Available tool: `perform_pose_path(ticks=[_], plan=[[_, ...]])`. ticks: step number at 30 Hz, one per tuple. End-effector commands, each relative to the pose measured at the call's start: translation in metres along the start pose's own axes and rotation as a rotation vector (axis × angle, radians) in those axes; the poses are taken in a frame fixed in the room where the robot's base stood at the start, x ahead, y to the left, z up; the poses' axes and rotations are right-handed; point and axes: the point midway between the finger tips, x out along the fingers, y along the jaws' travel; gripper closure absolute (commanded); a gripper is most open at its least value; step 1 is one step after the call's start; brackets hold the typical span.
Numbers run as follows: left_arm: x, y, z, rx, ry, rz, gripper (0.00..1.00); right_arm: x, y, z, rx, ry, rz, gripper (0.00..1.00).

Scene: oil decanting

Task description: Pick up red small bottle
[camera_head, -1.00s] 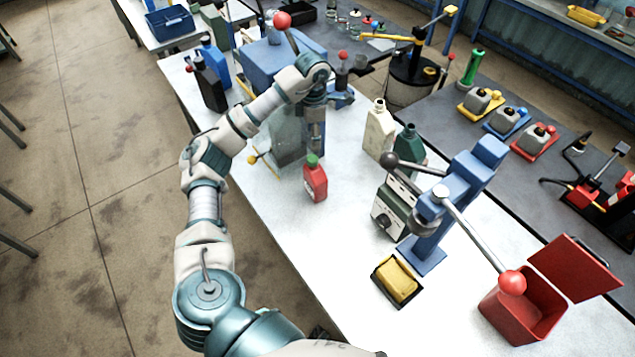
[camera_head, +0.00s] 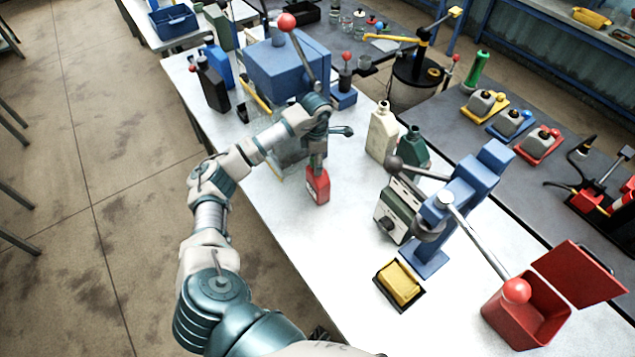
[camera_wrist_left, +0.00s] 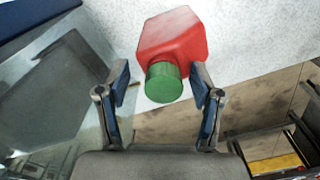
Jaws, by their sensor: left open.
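The red small bottle (camera_head: 319,188) stands upright on the white table in the head view. Its green cap is hidden there behind my left arm. In the left wrist view the red bottle (camera_wrist_left: 172,38) and its green cap (camera_wrist_left: 163,82) show between and just beyond the fingertips. My left gripper (camera_wrist_left: 161,82) is open, with one finger on each side of the cap, and a gap shows on both sides. In the head view the left gripper (camera_head: 317,160) is right above the bottle. My right gripper is not in view.
A blue machine with a clear tank (camera_head: 288,152) stands close to the left of the bottle. A cream bottle (camera_head: 382,132) and a dark green bottle (camera_head: 413,148) stand to the right. A blue lever press (camera_head: 465,205) and yellow sponge (camera_head: 398,284) are nearer.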

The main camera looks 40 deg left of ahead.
Motion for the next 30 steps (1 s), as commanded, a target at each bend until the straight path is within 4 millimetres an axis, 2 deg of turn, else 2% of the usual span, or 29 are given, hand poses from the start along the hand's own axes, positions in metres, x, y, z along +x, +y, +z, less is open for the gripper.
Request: perform_pose_path(ticks=[1,2,9,22,30], plan=[[0.000,0.000,0.000,0.000,0.000,0.000,0.34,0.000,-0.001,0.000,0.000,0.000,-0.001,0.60],[0.000,0.000,0.000,0.000,0.000,0.000,0.39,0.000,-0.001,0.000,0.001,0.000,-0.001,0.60],[-0.002,-0.002,0.003,0.001,0.001,0.002,0.99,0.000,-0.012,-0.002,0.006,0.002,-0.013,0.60],[-0.003,0.000,0.000,0.000,-0.003,0.001,1.00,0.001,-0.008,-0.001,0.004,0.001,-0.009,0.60],[-0.019,0.000,0.001,0.001,-0.003,0.003,1.00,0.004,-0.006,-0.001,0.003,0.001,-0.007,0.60]])
